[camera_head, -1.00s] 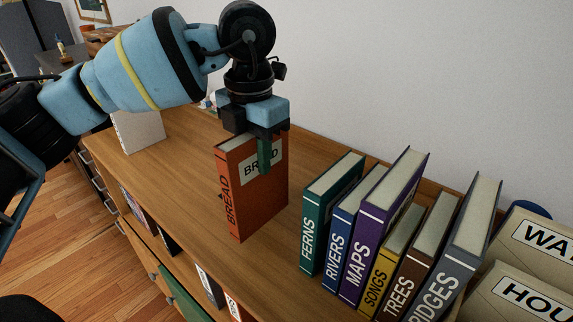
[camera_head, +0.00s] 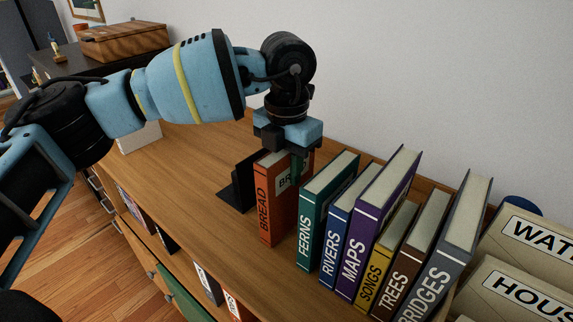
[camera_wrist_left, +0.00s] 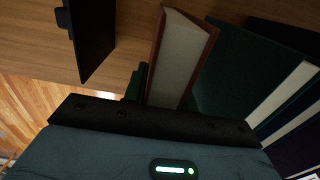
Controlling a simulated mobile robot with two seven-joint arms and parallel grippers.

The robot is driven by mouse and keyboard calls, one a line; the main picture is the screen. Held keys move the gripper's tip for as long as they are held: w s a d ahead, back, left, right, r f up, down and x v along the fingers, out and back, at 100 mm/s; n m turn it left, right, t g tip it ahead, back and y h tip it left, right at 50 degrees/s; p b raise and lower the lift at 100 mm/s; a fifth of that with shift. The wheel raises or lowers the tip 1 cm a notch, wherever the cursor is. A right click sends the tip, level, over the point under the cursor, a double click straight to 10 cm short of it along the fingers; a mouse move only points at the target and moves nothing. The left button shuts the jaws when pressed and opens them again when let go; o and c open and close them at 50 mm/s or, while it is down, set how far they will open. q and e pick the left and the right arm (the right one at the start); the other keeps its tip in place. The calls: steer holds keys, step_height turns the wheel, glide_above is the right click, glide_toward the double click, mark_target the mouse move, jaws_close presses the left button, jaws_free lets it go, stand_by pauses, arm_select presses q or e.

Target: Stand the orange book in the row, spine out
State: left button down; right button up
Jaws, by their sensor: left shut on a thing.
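The orange book (camera_head: 265,203), lettered BREAD, stands upright on the wooden shelf top at the left end of the row, its spine facing out to the front. My left gripper (camera_head: 298,165) is shut on its upper part from above. The book's pages show in the left wrist view (camera_wrist_left: 181,58). The green FERNS book (camera_head: 313,229) stands close to its right; I cannot tell whether they touch. RIVERS (camera_head: 337,241), MAPS (camera_head: 362,238), SONGS (camera_head: 372,288), TREES (camera_head: 397,291) and the grey book (camera_head: 434,281) follow to the right. My right gripper is not in view.
A black bookend (camera_head: 238,187) stands just left of the orange book; it also shows in the left wrist view (camera_wrist_left: 92,35). Beige labelled boxes (camera_head: 520,262) stand at the right. The wall is behind.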

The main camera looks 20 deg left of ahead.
arm_select(q)
steer(key=shift+f, duration=0.1)
steer(key=c, duration=1.1)
jaws_free()
step_height(320, 180, up, 12)
steer(key=shift+r, duration=0.15)
